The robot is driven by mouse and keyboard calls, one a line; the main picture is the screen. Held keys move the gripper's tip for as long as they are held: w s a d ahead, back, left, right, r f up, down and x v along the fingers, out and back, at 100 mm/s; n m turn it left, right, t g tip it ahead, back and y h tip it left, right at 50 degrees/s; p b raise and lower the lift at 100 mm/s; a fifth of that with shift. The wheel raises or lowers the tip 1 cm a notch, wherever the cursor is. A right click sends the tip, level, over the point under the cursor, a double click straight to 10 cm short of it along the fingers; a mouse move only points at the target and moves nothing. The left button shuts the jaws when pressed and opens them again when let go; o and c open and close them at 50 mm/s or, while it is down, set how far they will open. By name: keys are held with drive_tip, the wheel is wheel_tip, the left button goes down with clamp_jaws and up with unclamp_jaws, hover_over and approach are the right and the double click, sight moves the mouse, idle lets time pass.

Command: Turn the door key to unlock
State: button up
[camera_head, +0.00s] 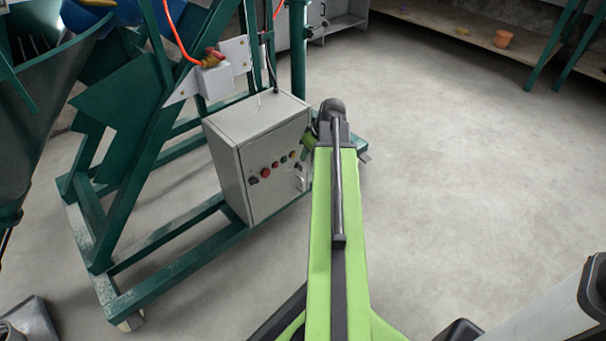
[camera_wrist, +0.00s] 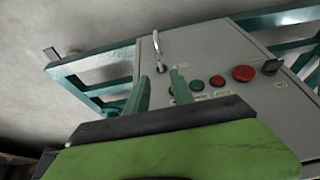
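The grey control box (camera_head: 258,160) stands on a green frame, its door facing my arm. The door key (camera_head: 299,174) sits in the door beside the row of buttons, and a metal ring or tag shows with it. In the wrist view the key (camera_wrist: 161,68) is in its lock, with the pale metal loop above it in the picture. My gripper (camera_wrist: 159,84) is open, its two green fingers apart and pointing at the door. The key shows just beyond the gap between the fingertips, and no contact is visible. In the head view my arm hides most of the gripper.
Red, green and dark buttons (camera_wrist: 219,81) and a black rotary switch (camera_wrist: 272,66) lie right of the key in the wrist view. The green machine frame (camera_head: 150,255) surrounds the box on the left. The concrete floor (camera_head: 460,180) on the right is clear.

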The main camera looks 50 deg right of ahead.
sight(302, 166)
drive_tip(key=b+x, duration=0.7)
drive_tip(key=x, duration=0.2)
drive_tip(key=shift+w+f, duration=0.1)
drive_tip(key=shift+f, duration=0.3)
drive_tip(key=shift+r, duration=0.1)
